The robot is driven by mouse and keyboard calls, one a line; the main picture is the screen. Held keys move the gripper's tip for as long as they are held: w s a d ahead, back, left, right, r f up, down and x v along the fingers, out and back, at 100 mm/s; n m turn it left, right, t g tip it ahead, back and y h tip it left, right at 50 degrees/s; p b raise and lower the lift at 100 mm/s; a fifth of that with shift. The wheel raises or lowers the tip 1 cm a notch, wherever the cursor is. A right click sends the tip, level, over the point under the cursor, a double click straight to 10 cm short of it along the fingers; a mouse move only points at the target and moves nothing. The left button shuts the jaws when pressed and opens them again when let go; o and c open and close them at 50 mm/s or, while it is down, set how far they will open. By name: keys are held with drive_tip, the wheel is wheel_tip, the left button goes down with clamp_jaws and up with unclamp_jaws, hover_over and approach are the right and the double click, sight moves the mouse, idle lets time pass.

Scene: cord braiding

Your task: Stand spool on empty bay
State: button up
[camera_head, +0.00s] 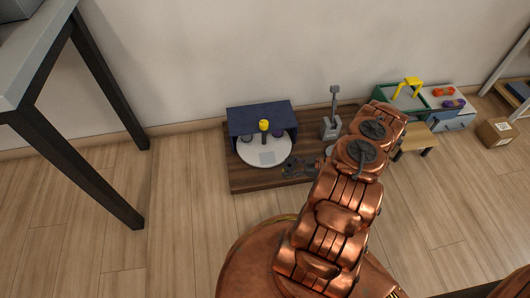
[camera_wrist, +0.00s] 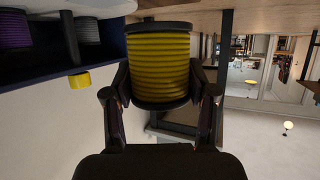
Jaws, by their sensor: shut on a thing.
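My gripper (camera_wrist: 163,92) is shut on a yellow spool (camera_wrist: 160,65) with dark end flanges; one finger presses on each side of it. In the head view my copper arm reaches over the wooden board, and I cannot make out the held spool there. A round white plate (camera_head: 253,154) with a grey square patch (camera_head: 267,158) lies under a dark blue housing (camera_head: 261,115). Dark spools stand at the plate's back left and back right. The wrist view shows a purple spool (camera_wrist: 14,30) and a grey spool (camera_wrist: 88,29) by the housing.
A yellow knob (camera_head: 264,125) is at the housing's front. A grey upright device (camera_head: 332,118) stands on the wooden board (camera_head: 240,181). Farther right are a green tray (camera_head: 387,94), a small wooden stand (camera_head: 416,140) and a cardboard box (camera_head: 494,132). A table (camera_head: 36,52) stands at left.

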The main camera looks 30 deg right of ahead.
drive_tip(key=w+b, duration=0.1)
drive_tip(key=w, duration=0.3)
drive_tip(key=w+a+f+b, duration=0.1)
drive_tip(key=w+b, duration=0.1)
drive_tip(key=w, duration=0.3)
drive_tip(key=w+b, duration=0.1)
drive_tip(key=w, duration=0.4)
drive_tip(key=shift+w+a+f, duration=0.15)
drive_tip(key=shift+f, duration=0.05)
drive_tip(key=shift+f+b, duration=1.2)
drive_tip(key=shift+f, duration=0.65)
drive_tip(key=shift+r, duration=0.1)
drive_tip(key=o, duration=1.2)
